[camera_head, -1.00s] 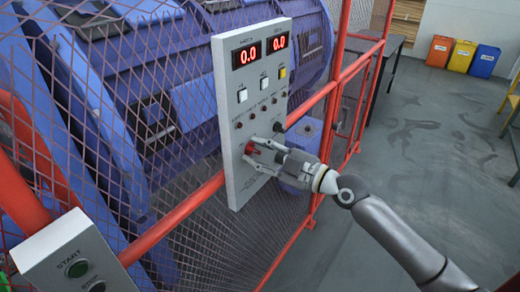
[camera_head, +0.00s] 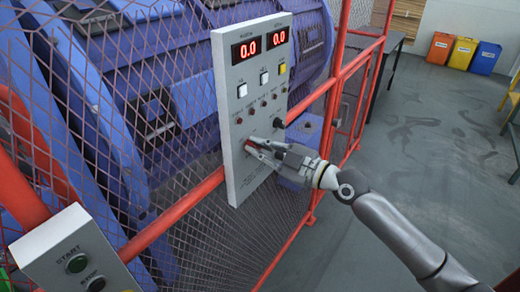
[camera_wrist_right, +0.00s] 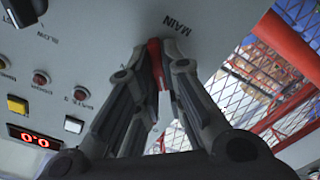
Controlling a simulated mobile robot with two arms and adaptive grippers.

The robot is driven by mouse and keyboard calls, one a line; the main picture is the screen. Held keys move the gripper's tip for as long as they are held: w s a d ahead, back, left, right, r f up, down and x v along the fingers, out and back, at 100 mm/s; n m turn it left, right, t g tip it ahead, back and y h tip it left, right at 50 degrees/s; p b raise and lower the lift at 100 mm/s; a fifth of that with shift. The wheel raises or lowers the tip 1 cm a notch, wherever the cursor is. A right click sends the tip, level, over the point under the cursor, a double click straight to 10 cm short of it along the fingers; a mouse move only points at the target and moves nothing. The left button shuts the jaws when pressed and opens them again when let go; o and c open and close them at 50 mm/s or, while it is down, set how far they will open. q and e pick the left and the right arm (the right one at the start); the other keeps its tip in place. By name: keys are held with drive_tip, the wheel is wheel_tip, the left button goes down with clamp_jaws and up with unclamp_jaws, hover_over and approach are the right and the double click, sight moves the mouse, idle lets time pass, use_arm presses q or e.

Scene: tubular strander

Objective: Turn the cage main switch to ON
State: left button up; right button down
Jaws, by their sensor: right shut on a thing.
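The cage main switch is a red handle (camera_wrist_right: 155,62) under the label MAIN in the right wrist view; in the head view it shows as a small red spot (camera_head: 249,148) low on the grey control panel (camera_head: 235,185). My right gripper (camera_head: 252,146) reaches the panel from the right, and its fingers are shut on the red handle. In the right wrist view the fingertips (camera_wrist_right: 157,58) close on both sides of the handle and partly hide it. The ON and OFF marks are not readable. My left gripper is not in view.
The panel has two red displays reading 0.0 (camera_head: 262,42), push buttons (camera_head: 263,78) and a black knob (camera_head: 279,123). It hangs on a red-framed mesh fence (camera_head: 185,206) before blue machinery. A START box (camera_head: 60,250) is at lower left. Open floor (camera_head: 420,130) lies right.

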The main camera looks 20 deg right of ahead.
drive_tip(key=m, duration=0.3)
drive_tip(key=shift+b, duration=0.4)
drive_tip(key=m, duration=0.4)
drive_tip(key=shift+d+m, duration=0.15)
drive_tip(key=shift+m, duration=0.25)
drive_tip(key=m+p, duration=0.1)
drive_tip(key=m, duration=0.8)
drive_tip(key=shift+w+d+p, duration=0.15)
drive_tip(key=shift+w+p, duration=0.05)
drive_tip(key=shift+p, duration=0.15)
drive_tip(key=c, duration=1.5)
unclamp_jaws()
drive_tip(key=shift+c, duration=0.2)
